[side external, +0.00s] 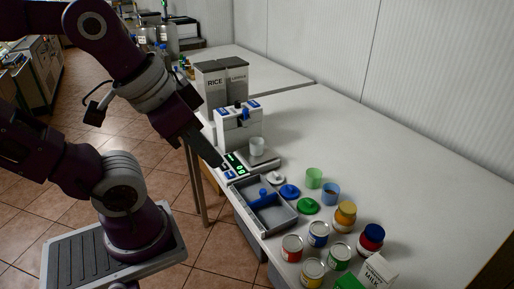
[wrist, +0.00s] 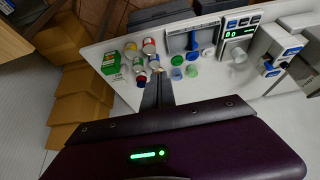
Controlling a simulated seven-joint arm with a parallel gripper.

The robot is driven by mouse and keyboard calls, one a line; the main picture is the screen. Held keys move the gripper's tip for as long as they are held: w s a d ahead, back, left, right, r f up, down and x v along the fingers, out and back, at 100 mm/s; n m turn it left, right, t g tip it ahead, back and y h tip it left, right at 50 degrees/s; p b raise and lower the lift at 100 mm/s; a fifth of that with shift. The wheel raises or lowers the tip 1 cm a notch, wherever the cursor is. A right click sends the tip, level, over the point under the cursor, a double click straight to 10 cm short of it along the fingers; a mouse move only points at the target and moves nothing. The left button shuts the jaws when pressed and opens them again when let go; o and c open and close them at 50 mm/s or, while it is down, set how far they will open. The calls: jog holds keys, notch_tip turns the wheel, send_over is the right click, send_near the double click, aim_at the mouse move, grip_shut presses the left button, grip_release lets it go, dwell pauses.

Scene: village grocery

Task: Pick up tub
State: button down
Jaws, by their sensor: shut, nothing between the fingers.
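Several tubs stand on the white counter, and I cannot tell which one the task means. A green tub (side external: 314,178) and a blue tub (side external: 330,193) stand side by side, open at the top. A white tub (side external: 257,146) stands on the weighing scale. In the wrist view the green tub (wrist: 191,71), blue tub (wrist: 176,73) and white tub (wrist: 238,56) show beyond and right of the fingers. My gripper (side external: 221,164) is shut and empty, above the scale's green display side, left of the tubs. Its fingers (wrist: 159,76) point towards the counter in the wrist view.
A grey tray (side external: 284,223) with a blue scoop (side external: 263,199) lies by the front edge. White, blue and green lids (side external: 307,205) lie beside it. Cans (side external: 292,248), jars (side external: 371,239) and a milk carton (side external: 378,272) crowd the near end.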

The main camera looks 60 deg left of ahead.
dwell(0.3)
jog(key=c, duration=0.6)
grip_release()
jog(key=shift+c, duration=0.2)
